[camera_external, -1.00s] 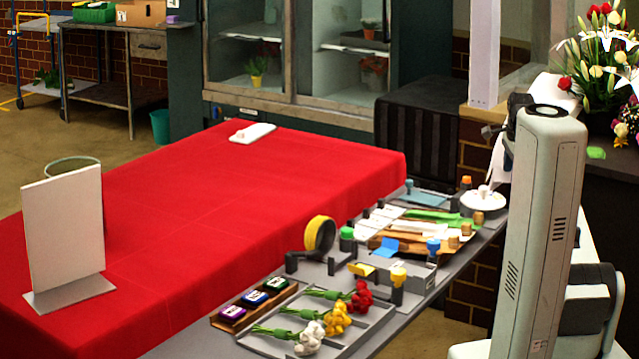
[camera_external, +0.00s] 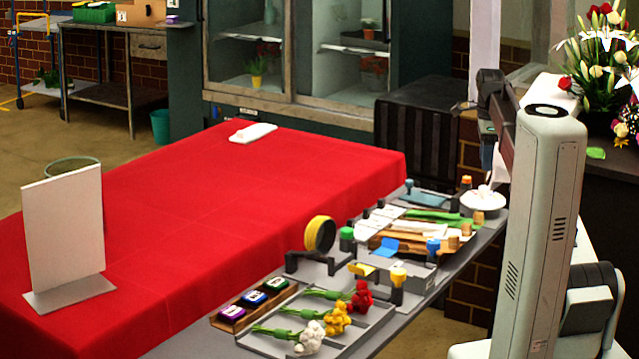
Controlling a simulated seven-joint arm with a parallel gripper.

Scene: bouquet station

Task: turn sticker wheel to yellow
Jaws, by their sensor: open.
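A white round disc (camera_external: 484,201) with a raised knob lies at the far right end of the grey bench. It may be the sticker wheel; no yellow sector can be made out on it. My gripper (camera_external: 487,158) hangs above and behind this disc, apart from it and partly hidden by my arm. It is open, with nothing seen in it; its fingertips are small and unclear.
A small orange-capped bottle (camera_external: 466,184) and wooden-topped stamps (camera_external: 478,217) stand beside the disc. A yellow tape roll (camera_external: 320,234), ink pads (camera_external: 253,298) and a flower tray (camera_external: 365,335) fill the nearer bench. The red table (camera_external: 230,215) is mostly clear.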

